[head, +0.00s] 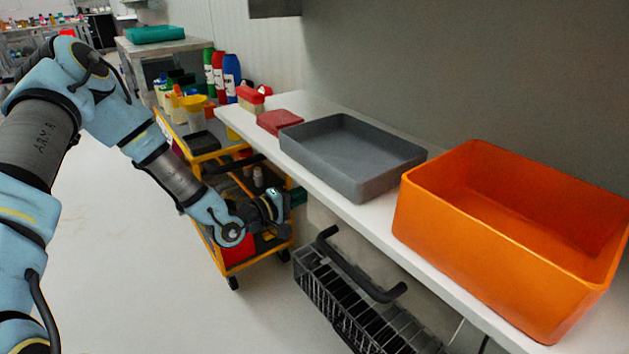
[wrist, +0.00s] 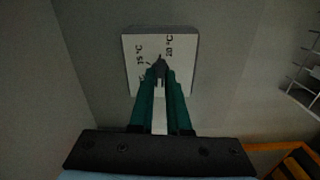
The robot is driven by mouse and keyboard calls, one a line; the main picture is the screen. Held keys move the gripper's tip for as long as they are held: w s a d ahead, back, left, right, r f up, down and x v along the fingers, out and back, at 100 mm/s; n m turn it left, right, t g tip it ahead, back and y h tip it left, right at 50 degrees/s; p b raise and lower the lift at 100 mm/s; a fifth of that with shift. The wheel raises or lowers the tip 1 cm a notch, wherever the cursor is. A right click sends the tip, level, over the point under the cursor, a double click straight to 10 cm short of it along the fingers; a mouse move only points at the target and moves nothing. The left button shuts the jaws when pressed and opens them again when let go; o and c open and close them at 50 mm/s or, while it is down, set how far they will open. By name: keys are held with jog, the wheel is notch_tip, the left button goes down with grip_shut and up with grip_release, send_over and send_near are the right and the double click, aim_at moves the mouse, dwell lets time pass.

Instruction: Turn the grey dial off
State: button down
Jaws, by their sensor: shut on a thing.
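A pale thermostat plate (wrist: 183,85) is on the grey wall in the wrist view, with temperature marks such as 15 °C and 20 °C. My gripper (wrist: 160,70) reaches to the middle of this plate, its two green fingers closed together on the grey dial. The fingertips cover most of the dial, so its pointer setting cannot be read. In the head view, my gripper (head: 297,197) is below the white shelf, beside the wall. The plate and dial are not visible in that view.
The white shelf (head: 385,228) above my gripper carries a grey tray (head: 350,180), an orange bin (head: 480,270) and a red box (head: 279,122). A wire basket (head: 350,300) hangs below. A yellow trolley (head: 240,262) stands close behind my wrist. Open floor lies left.

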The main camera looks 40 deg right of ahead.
jog(key=shift+n+p, duration=0.95)
jog(key=shift+n, duration=2.95)
jog(key=shift+s, duration=0.1)
jog(key=c, duration=0.9)
grip_release()
jog(key=shift+a, duration=0.1)
jog(key=a, duration=1)
jog(key=shift+w+a, duration=0.3)
jog(key=shift+w, duration=0.05)
jog(key=shift+f, duration=0.1)
